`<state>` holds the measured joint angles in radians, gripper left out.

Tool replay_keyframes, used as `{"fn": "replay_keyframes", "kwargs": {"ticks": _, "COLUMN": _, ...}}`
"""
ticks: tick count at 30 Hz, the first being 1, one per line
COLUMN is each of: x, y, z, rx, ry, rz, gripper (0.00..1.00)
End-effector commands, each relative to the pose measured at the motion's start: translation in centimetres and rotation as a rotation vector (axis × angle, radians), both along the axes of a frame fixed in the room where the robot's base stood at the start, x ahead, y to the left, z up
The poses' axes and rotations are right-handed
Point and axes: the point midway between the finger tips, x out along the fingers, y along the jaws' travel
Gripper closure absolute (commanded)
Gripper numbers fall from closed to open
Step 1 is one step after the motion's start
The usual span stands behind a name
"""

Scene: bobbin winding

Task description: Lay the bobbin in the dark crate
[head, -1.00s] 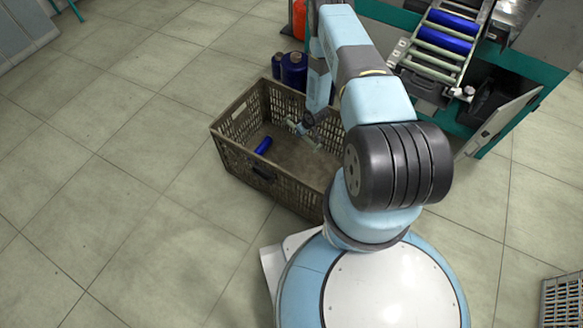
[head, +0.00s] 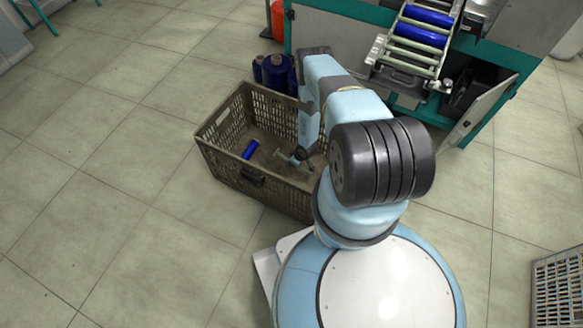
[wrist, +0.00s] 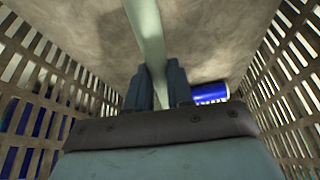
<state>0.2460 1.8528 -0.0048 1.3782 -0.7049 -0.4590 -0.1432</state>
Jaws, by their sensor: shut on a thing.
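The dark crate (head: 222,170), a brown-grey slatted box, stands on the floor left of my base. My gripper (head: 304,156) is down inside it, towards its right side, partly hidden by my arm. The gripper is shut on a slim pale green bar-like thing, seemingly a bare bobbin (head: 286,158). In the wrist view this bobbin (wrist: 147,30) runs up from between the two fingers (wrist: 154,85) over the crate floor. I cannot tell whether it touches the floor. A blue bobbin (head: 250,149) lies on the crate floor to the left, apart from the gripper.
Slatted crate walls (wrist: 290,75) rise close on both sides in the wrist view. Blue spools (head: 276,73) stand behind the crate. A machine with a roller rack (head: 418,45) is at the back right. A lighter crate (head: 560,285) is at the lower right. The floor at left is open.

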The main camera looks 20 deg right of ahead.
Motion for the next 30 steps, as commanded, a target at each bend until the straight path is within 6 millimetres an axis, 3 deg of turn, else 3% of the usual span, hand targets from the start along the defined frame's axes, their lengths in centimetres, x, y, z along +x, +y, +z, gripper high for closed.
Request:
{"fn": "replay_keyframes", "kwargs": {"ticks": 15, "x": 0.0, "y": 0.0, "z": -4.4, "rx": 0.0, "ry": 0.0, "rz": 0.0, "gripper": 1.0}}
{"fn": "replay_keyframes", "kwargs": {"ticks": 30, "x": 0.0, "y": 0.0, "z": -5.0, "rx": 0.0, "ry": 0.0, "rz": 0.0, "gripper": 1.0}}
